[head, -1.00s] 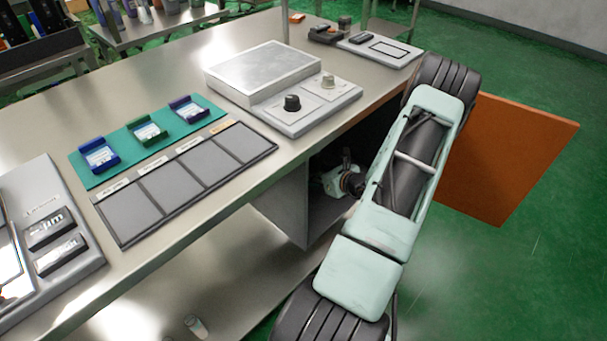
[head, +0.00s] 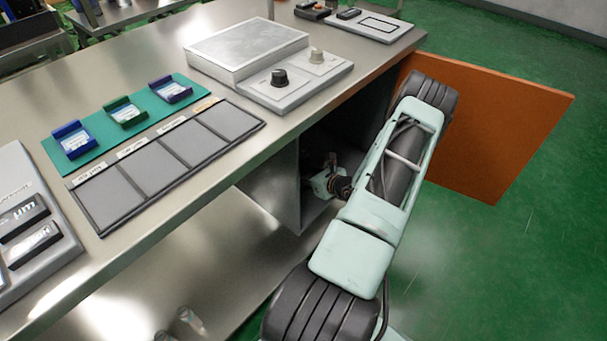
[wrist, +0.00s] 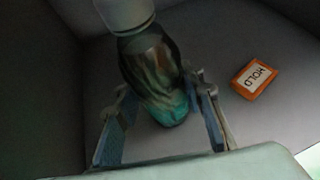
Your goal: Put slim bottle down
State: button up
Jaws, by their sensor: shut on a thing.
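The slim bottle (wrist: 155,75) has a white cap and a dark, teal-tinted body. In the wrist view it stands tilted between the blue-grey fingers of my gripper (wrist: 163,112), which is shut on it. My gripper is inside the open grey cabinet (head: 286,190) under the bench, where the head view shows it only in part (head: 325,180). The bottle's base lies close to the grey compartment floor (wrist: 95,100); I cannot tell whether it touches. The bottle cannot be made out in the head view.
The orange cabinet door (head: 500,125) is swung open beside my arm. The bench top (head: 150,75) above holds a metal plate device (head: 245,50) and a panel of grey squares (head: 170,160).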

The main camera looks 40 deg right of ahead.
jog(key=o, duration=1.4)
jog(key=shift+f, duration=0.15)
jog(key=shift+r, duration=0.25)
jog(key=p+v, duration=0.3)
jog(key=v, duration=0.9)
jog(key=shift+a+f, duration=0.1)
